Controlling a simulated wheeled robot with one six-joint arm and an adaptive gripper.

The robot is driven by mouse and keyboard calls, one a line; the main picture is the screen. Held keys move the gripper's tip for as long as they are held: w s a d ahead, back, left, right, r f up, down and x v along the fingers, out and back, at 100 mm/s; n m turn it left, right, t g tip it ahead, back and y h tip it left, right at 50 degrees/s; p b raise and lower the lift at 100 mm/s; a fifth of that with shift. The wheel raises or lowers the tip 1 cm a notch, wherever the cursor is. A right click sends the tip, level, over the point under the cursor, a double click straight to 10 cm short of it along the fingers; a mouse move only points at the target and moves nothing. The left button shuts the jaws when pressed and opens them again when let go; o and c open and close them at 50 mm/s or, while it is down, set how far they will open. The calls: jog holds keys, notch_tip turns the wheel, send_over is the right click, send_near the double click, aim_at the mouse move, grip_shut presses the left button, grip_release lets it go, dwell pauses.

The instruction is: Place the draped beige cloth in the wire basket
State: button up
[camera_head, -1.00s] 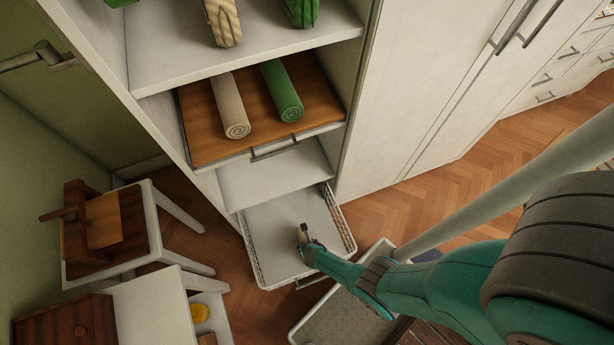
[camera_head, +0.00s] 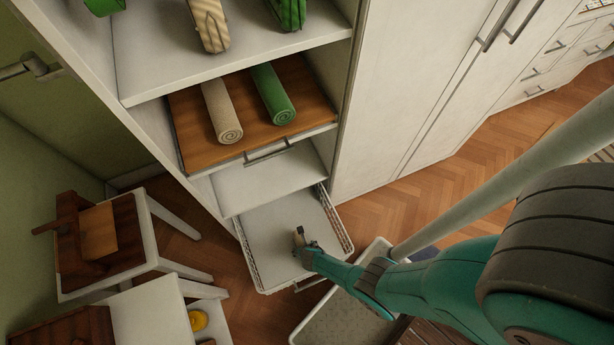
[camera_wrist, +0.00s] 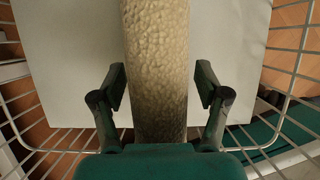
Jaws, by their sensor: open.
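The beige cloth (camera_wrist: 157,65) fills the middle of the wrist view as a thick, textured strip running between my fingers. In the head view, a small beige piece (camera_head: 298,236) shows at my gripper's tip, mostly hidden by it. My gripper (camera_head: 304,243) is over the wire basket (camera_head: 347,236), low in the cabinet. In the wrist view my gripper (camera_wrist: 161,80) is open, with a finger on each side of the cloth and a visible gap on both sides. The basket's wire walls (camera_wrist: 290,75) surround its pale floor. I cannot tell whether the cloth rests on that floor.
A rolled beige towel (camera_head: 221,110) and a rolled green towel (camera_head: 273,93) lie on the wooden shelf (camera_head: 190,146) above. A grey tray (camera_head: 345,318) is beside the basket, under my arm. White stools (camera_head: 150,235) stand at left. Cabinet doors (camera_head: 420,90) close off the right.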

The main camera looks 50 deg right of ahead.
jog(key=shift+v, duration=5.75)
jog(key=shift+s+r, duration=0.1)
jog(key=shift+s, duration=0.1)
jog(key=s+r+m+t+y, duration=0.15)
jog(key=s+r+m, duration=0.25)
jog(key=r+m, duration=0.4)
jog(key=s+r+m+t+y, duration=0.1)
jog(key=s+r+m+t, duration=0.2)
jog(key=s+r+m, duration=0.5)
notch_tip(320, 180, up, 36)
jog(key=m+t, duration=0.6)
jog(key=m, duration=0.9)
jog(key=shift+s+h, duration=0.35)
jog(key=shift+s, duration=0.15)
jog(key=shift+s+d, duration=0.1)
